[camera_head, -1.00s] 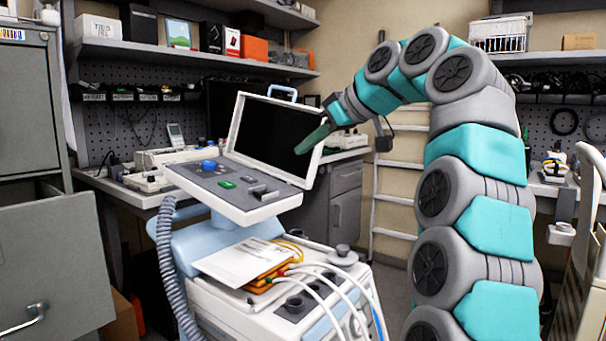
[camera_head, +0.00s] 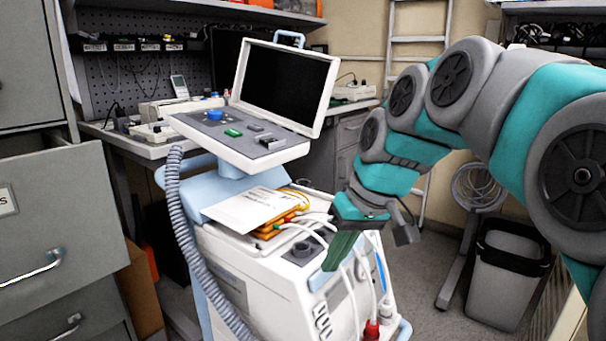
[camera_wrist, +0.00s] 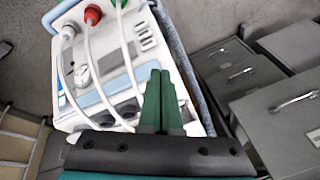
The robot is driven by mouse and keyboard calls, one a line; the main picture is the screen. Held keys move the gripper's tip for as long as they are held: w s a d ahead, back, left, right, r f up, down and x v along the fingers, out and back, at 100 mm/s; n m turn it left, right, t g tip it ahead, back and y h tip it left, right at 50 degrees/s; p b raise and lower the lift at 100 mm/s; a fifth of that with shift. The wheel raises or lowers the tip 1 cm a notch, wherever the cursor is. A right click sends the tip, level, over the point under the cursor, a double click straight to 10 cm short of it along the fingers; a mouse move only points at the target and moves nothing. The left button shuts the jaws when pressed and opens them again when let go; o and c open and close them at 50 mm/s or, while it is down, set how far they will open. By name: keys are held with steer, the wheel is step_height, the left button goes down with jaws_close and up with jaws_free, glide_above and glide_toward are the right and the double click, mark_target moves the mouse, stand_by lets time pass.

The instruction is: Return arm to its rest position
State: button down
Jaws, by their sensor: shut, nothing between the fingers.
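My gripper (camera_head: 341,250) has dark green fingers and points down in front of the medical cart (camera_head: 250,268), at the end of my teal and grey arm. In the wrist view my gripper (camera_wrist: 160,88) shows its two green fingers pressed together with nothing between them. Behind the fingers lies the white cart (camera_wrist: 112,70) with its hoses. In the head view the fingers overlap the cart's right part. I cannot tell whether they touch it.
The cart carries a monitor with an open screen (camera_head: 287,86) and papers (camera_head: 245,208). Grey drawers (camera_head: 70,215) stand at the left. A waste bin (camera_head: 505,272) stands at the right, with a ladder (camera_head: 417,40) behind. Some floor (camera_head: 432,290) between cart and bin is clear.

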steer(key=s+d+f+m+g+h, duration=0.2)
steer(key=s+d+f, duration=0.3)
steer(key=s+f, duration=0.5)
steer(key=s+d+f+m+g+h, duration=0.1)
steer(key=s+d+f, duration=0.4)
steer(key=s+f, duration=0.5)
steer(key=s+m+g, duration=0.1)
steer(key=s, duration=0.3)
steer(key=shift+s+f+h, duration=0.15)
steer(key=shift+s+h, duration=0.25)
